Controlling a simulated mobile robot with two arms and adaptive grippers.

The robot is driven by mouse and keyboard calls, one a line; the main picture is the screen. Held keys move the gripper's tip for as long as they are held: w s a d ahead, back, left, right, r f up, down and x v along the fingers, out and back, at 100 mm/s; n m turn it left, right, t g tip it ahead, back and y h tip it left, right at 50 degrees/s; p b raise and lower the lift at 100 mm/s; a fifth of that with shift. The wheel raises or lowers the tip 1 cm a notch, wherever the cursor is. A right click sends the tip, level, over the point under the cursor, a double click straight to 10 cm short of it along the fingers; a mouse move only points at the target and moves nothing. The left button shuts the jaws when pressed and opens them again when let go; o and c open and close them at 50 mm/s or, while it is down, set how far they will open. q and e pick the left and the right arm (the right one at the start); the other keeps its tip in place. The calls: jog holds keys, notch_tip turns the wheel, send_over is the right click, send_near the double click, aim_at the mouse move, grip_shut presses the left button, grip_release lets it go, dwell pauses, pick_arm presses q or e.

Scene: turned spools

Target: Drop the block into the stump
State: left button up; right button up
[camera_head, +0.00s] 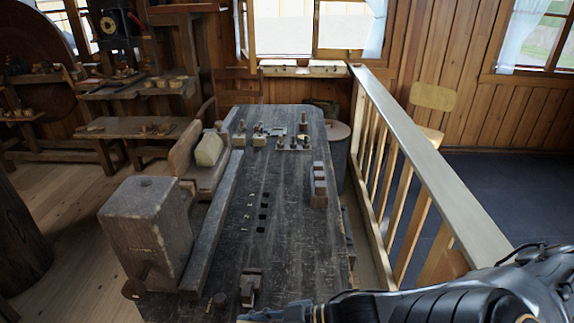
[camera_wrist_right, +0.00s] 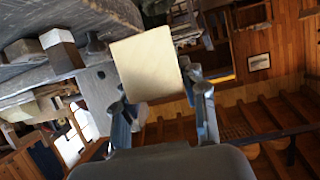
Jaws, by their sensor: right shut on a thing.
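My right gripper (camera_wrist_right: 155,82) is shut on a pale cream block (camera_wrist_right: 147,65), its fingers at the block's two sides. In the head view this gripper (camera_head: 268,315) is only partly in sight at the bottom edge, over the near end of the bench, and the held block cannot be made out there. A dark, round, trunk-like stump (camera_head: 18,240) stands on the floor at the far left, cut by the picture edge. A round drum with a brown top (camera_head: 337,131) stands right of the bench's far end; I cannot tell which is the task's stump. My left gripper is out of view.
A long dark workbench (camera_head: 290,215) fills the middle, with a large wooden vise jaw (camera_head: 147,225) at its left. Small blocks (camera_head: 319,185) sit near its right edge, and small pieces (camera_head: 292,142) at its far end. A wooden railing (camera_head: 430,165) runs along the right.

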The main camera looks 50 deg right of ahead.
jog(key=shift+d+n+g+y, duration=0.1)
jog(key=shift+n+g+y, duration=0.3)
jog(key=shift+n+g, duration=0.1)
